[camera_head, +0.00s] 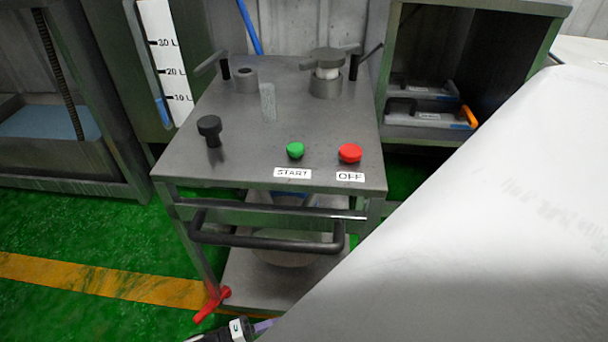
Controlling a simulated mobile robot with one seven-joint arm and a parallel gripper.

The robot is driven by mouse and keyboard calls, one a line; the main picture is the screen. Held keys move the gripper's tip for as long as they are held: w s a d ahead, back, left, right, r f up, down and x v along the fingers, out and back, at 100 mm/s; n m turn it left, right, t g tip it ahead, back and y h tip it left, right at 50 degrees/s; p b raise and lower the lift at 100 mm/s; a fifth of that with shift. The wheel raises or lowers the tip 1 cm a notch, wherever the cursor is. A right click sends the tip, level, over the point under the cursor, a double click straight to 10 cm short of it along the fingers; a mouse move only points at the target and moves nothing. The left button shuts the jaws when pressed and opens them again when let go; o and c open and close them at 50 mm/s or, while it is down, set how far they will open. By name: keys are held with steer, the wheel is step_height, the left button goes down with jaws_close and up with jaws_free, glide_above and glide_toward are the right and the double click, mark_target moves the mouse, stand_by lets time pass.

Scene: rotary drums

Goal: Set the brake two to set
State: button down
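A red lever (212,304) sits low at the front left leg of a grey metal cart (185,165), close to the green floor. It slants down to the left. It looks like a brake lever, but no label shows which brake it is or its setting. A dark part with a small white tag (237,329) shows at the bottom edge, just below and right of the lever. It appears to belong to my gripper; a gap shows between it and the lever. The fingertips are not clear, and I see nothing held. The cart's other lower corners are hidden or out of view.
The cart top carries a black knob (209,127), a green START button (295,150) and a red OFF button (350,153). A dark handle bar (265,243) juts from the front. My large white body part covers the lower right. Floor at left is clear.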

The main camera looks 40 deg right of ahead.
steer(key=shift+s, duration=0.1)
steer(key=x, duration=1)
steer(key=shift+r+t, duration=0.1)
steer(key=shift+t, duration=0.2)
steer(key=shift+s+a+n+t+h, duration=0.1)
steer(key=shift+n+t+h, duration=0.3)
steer(key=shift+n+t, duration=0.15)
